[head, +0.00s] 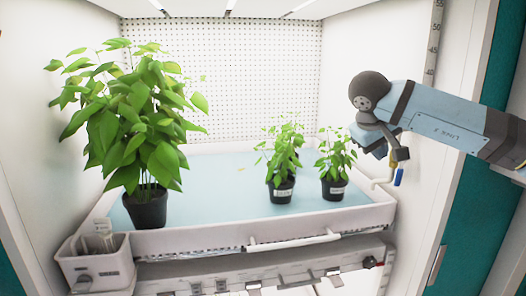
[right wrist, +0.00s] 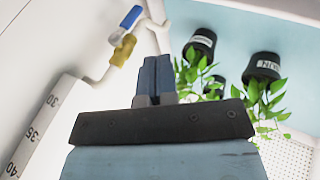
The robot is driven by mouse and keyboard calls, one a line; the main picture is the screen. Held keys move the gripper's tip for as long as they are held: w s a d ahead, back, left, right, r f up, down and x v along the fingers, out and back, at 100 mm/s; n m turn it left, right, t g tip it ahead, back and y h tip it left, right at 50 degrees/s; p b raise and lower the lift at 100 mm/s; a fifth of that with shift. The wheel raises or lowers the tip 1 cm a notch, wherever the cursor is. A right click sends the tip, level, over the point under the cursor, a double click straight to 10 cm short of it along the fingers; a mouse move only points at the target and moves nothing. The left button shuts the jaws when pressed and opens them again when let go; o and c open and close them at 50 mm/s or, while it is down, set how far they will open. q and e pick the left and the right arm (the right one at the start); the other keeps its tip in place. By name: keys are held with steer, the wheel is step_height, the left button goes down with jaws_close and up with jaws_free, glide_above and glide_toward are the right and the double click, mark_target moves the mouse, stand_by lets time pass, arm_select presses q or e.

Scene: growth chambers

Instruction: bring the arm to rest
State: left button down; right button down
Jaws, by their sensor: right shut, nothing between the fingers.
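My right arm (head: 440,115) reaches in from the right, across the chamber's opening. My right gripper (head: 378,149) hangs at the right of the tray, near the small potted plants and above the tray's right rim. In the right wrist view the blue fingers (right wrist: 155,76) are together, with nothing between them. The gripper appears apart from the plants. My left gripper is not in view.
A white-rimmed tray (head: 205,240) holds a large potted plant (head: 146,208) and smaller potted plants (head: 334,188). A blue-handled tap (right wrist: 131,17) is close by at the right wall. A caddy (head: 97,268) is at front left.

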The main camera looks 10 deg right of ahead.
steer(key=s+a+f+m+g+y, duration=0.1)
steer(key=s+a+f+g+y, duration=0.15)
steer(key=a+f+y, duration=0.5)
steer(key=s+a+f+m+g+y, duration=0.1)
steer(key=s+a+f+y, duration=0.15)
steer(key=a+f, duration=0.85)
steer(key=s+a+f+m+y+p, duration=0.2)
steer(key=s+a+m+y, duration=1.15)
steer(key=m, duration=0.75)
steer(key=w+d+f+m+t+h+p, duration=0.1)
steer(key=d+f+m+t+h, duration=0.45)
steer(key=m, duration=0.95)
steer(key=d+f+m+t+h, duration=0.1)
steer(key=d+f+m+t, duration=0.35)
steer(key=m+t, duration=0.85)
steer(key=s+d+f+m+g+h, duration=0.4)
steer(key=s+f+m, duration=0.4)
steer(key=f+m, duration=0.2)
steer(key=s+d+f+m+g+h, duration=0.4)
steer(key=s+f+m, duration=0.4)
steer(key=f+m, duration=0.1)
steer(key=shift+d+f+m+h+p, duration=0.3)
steer(key=shift+f+m+h+p, duration=0.15)
steer(key=shift+f, duration=0.25)
